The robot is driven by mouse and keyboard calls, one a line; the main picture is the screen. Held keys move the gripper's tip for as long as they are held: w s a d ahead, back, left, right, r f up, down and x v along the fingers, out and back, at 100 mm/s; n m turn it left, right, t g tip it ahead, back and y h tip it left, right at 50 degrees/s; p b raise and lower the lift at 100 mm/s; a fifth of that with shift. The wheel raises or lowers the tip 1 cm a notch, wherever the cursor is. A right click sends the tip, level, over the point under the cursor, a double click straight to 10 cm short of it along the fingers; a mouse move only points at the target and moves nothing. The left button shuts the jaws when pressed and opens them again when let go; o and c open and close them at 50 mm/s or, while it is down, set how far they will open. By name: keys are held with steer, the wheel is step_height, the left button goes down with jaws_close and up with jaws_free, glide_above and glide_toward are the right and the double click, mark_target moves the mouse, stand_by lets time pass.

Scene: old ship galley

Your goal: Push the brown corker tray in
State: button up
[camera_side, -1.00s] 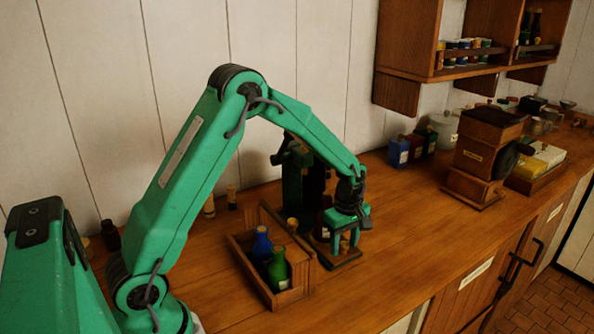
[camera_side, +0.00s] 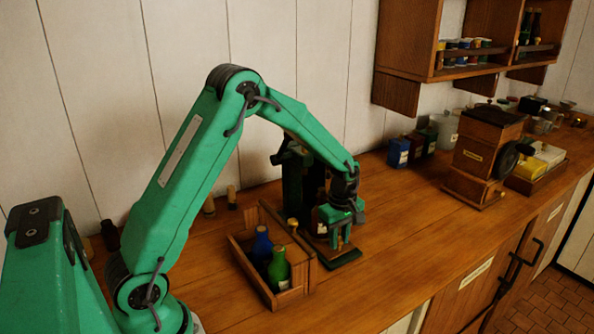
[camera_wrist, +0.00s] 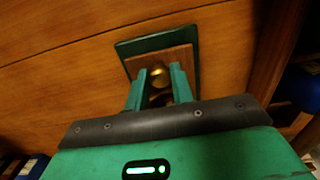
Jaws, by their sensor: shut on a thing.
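The brown corker tray (camera_wrist: 175,59) lies on a dark green base plate (camera_wrist: 125,46), whose bare rim shows along the tray's front edge in the wrist view. The base plate also shows in the side view (camera_side: 346,262), at the foot of the dark green corker (camera_side: 292,180). My gripper (camera_wrist: 160,78) points down over the tray, its two fingers shut on the tray's brass knob (camera_wrist: 157,71). In the side view my gripper (camera_side: 339,242) hides most of the tray and part of the corker.
A wooden crate (camera_side: 240,267) with a blue bottle (camera_side: 262,246) and a green bottle (camera_side: 279,270) stands close left of the corker base. A wooden grinder (camera_side: 480,158) stands farther right. The counter (camera_side: 410,245) between is clear.

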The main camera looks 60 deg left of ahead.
mark_target(321, 198)
steer(key=shift+a, duration=4.4)
steer(key=o, duration=0.9)
steer(key=shift+r, duration=0.15)
steer(key=shift+d+r, duration=0.1)
steer(key=shift+r, duration=3.25)
